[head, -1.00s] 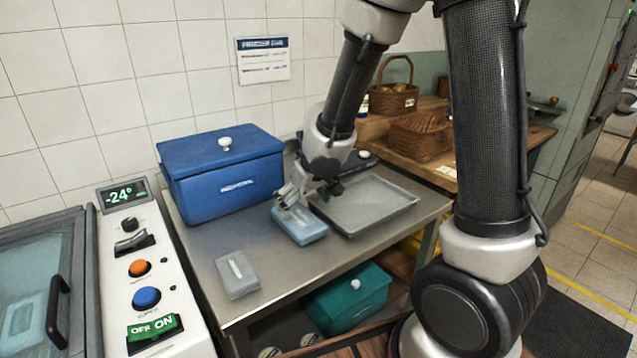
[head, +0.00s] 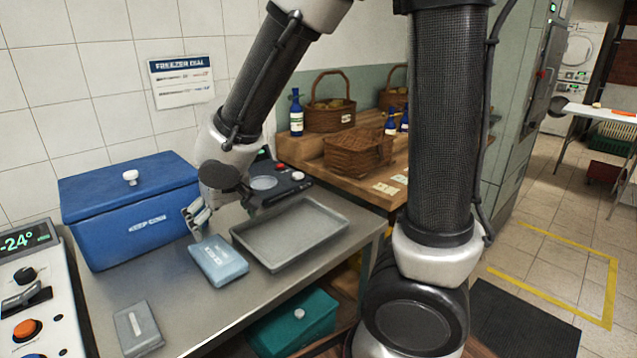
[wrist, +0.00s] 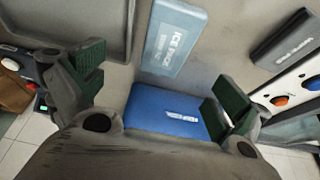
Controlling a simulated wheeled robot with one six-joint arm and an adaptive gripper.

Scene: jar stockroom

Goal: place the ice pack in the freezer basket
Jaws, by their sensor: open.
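The ice pack (head: 218,260), a light blue flat block, lies on the steel table beside the grey tray. In the wrist view, the ice pack (wrist: 174,38) shows its lettering and lies beyond my fingers, not between them. My gripper (head: 200,214) is close to the pack's back end; in the wrist view my gripper (wrist: 160,88) has its fingers wide apart and empty. I cannot tell the exact height of the fingers over the table. The freezer basket is not clearly visible in either current view.
A blue lidded box (head: 130,208) stands behind the pack, and the grey tray (head: 290,235) lies to its right. A small grey block (head: 138,328) lies at the front left. The panel (head: 30,300) reading -24° is at the left edge. Wicker baskets (head: 357,155) stand on the wooden counter.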

